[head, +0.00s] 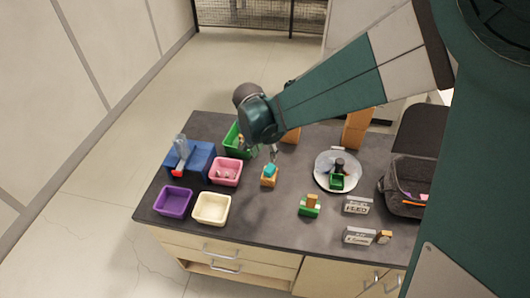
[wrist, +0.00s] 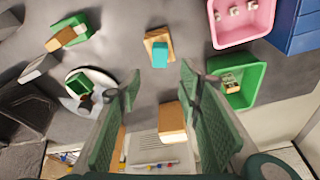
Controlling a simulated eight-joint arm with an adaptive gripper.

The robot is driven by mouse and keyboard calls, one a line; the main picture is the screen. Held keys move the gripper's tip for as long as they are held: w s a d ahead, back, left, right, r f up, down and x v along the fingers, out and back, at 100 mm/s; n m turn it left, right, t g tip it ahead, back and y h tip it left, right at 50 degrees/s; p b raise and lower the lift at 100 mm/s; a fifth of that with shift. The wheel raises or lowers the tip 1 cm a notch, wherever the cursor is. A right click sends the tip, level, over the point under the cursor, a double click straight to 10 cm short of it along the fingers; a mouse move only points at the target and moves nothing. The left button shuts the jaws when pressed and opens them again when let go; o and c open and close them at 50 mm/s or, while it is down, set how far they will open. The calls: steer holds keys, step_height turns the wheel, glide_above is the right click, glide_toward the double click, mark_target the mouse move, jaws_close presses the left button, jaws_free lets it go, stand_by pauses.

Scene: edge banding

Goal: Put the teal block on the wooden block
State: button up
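The teal block (head: 270,169) sits on top of the wooden block (head: 268,181) near the middle of the counter. In the wrist view the teal block (wrist: 160,55) overlaps one side of the wooden block (wrist: 153,37), whose other part shows beside it. My gripper (wrist: 159,84) is open and empty, its two green fingers wide apart. It is above and apart from the teal block, which shows beyond the gap between the fingertips. In the head view my arm hides part of the gripper.
A pink bin (head: 226,171), a green bin (wrist: 239,83), a purple bin (head: 173,201) and a cream bin (head: 212,208) stand to the left. A round plate (head: 327,181) with items, a green-and-wood stack (head: 310,206) and a dark bag (head: 405,201) are to the right.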

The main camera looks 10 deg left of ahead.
steer(key=shift+d, duration=0.1)
stand_by(0.3)
steer(key=s+d+r+n+t+y, duration=0.1)
steer(key=s+d+r, duration=0.2)
steer(key=d+r, duration=0.55)
steer(key=s+d+r+n, duration=0.1)
steer(key=s+d+r, duration=0.35)
steer(key=d, duration=0.65)
steer(key=s+d+r+n+t, duration=0.2)
steer(key=s+d+r+t, duration=0.1)
steer(key=s+d, duration=1.1)
steer(key=shift+s+d+r+n, duration=0.2)
steer(key=shift+d+r+n, duration=0.1)
steer(key=shift+d+r, duration=0.35)
step_height(320, 180, down, 5)
steer(key=b, duration=0.5)
steer(key=shift+r, duration=0.1)
